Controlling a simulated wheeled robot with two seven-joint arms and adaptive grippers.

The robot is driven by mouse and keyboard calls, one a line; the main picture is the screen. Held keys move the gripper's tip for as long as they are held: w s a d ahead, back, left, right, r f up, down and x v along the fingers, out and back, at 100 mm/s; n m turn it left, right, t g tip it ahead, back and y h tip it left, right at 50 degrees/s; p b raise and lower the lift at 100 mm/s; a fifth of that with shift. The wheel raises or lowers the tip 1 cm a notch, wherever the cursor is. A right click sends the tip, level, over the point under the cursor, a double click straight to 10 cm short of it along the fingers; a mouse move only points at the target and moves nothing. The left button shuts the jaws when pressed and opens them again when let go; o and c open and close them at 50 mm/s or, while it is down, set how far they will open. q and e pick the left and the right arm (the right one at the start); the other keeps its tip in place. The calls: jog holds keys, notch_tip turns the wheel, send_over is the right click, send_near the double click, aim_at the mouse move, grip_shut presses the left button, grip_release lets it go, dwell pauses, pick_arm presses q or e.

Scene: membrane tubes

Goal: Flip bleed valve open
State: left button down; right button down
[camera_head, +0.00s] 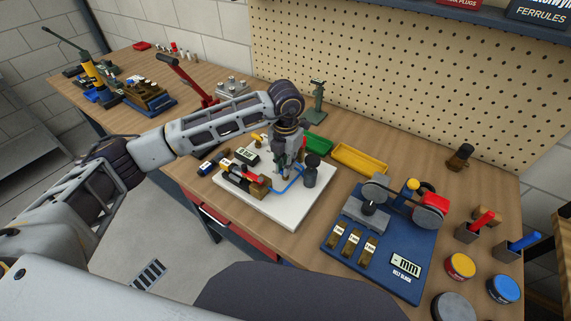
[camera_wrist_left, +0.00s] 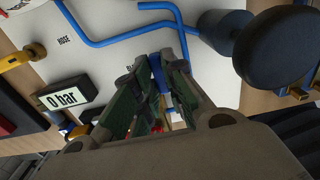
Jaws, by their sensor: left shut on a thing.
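My left gripper (camera_head: 282,170) reaches down over the white board (camera_head: 290,215) at the middle of the bench. In the left wrist view its fingers (camera_wrist_left: 166,66) are closed around a blue piece (camera_wrist_left: 159,76), which appears to be the bleed valve's lever. A partly covered label starting with "BL" lies beside it on the board. The fingers hide most of the valve body, so I cannot tell the lever's angle. A blue tube (camera_wrist_left: 108,41) runs close by. A gauge display (camera_wrist_left: 68,99) reads 0 bar. My right gripper is not in view.
A black round-topped post (camera_head: 311,172) stands right beside the gripper. Yellow (camera_head: 360,159) and green (camera_head: 318,144) trays lie behind the board. A blue belt-gauge rig (camera_head: 375,262) stands to the right. A red-handled tool (camera_head: 190,80) stands behind my left arm.

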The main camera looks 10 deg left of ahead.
pick_arm(q)
jog(key=c, duration=1.5)
grip_release()
jog(key=shift+r, duration=0.95)
notch_tip(320, 180, up, 10)
jog(key=shift+r, duration=0.1)
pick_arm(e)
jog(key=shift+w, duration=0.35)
